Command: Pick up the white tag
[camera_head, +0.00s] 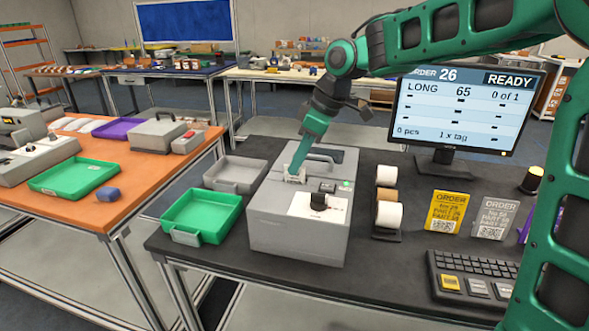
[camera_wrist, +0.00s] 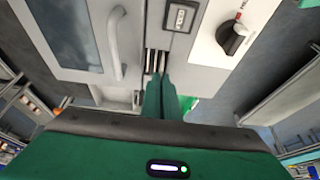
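A grey box-shaped machine (camera_head: 305,222) stands on the dark table, with a white panel and black knob on its front. My gripper (camera_head: 298,172) points down at the machine's top, left of a small dark display. A small whitish piece shows at my fingertips in the head view; I cannot tell whether it is the white tag or part of the machine. In the wrist view my gripper's two green fingers (camera_wrist: 159,77) are close together at a narrow slot (camera_wrist: 156,58) with pale strips in it. Whether they hold anything between them is hidden.
A green tray (camera_head: 203,213) and a grey tray (camera_head: 236,174) sit left of the machine. Rolls (camera_head: 388,214), order cards (camera_head: 445,210), a keyboard (camera_head: 478,277) and a monitor (camera_head: 462,108) reading "1 x tag" stand to the right. An orange table (camera_head: 140,172) is at left.

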